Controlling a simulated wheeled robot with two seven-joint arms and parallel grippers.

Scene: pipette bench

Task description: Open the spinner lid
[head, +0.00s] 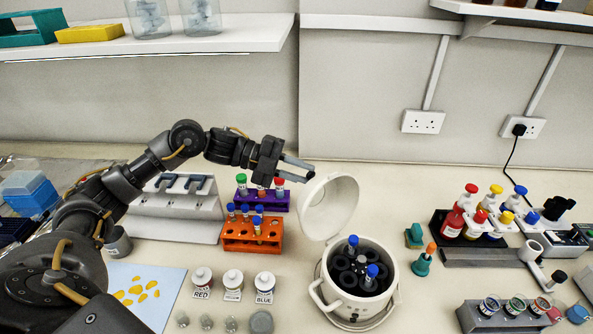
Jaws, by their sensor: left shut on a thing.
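The spinner is a round white centrifuge (386,300) on the bench, right of centre. Its white lid (328,207) stands raised at the back left of the body. Inside the bowl is a dark rotor (343,265) with blue-capped tubes (371,275) in it. My left gripper (304,172) reaches in from the left, its fingers at the upper left edge of the lid. It is shut on the lid's edge; the exact contact is small and hard to see. My right gripper is not in view.
A purple rack (250,202) and an orange rack (238,241) with tubes stand left of the spinner. Labelled bottles (233,285) stand in front of them. A teal bottle (422,265) and a rack of coloured bottles (452,222) are on the right. A shelf (230,37) hangs above.

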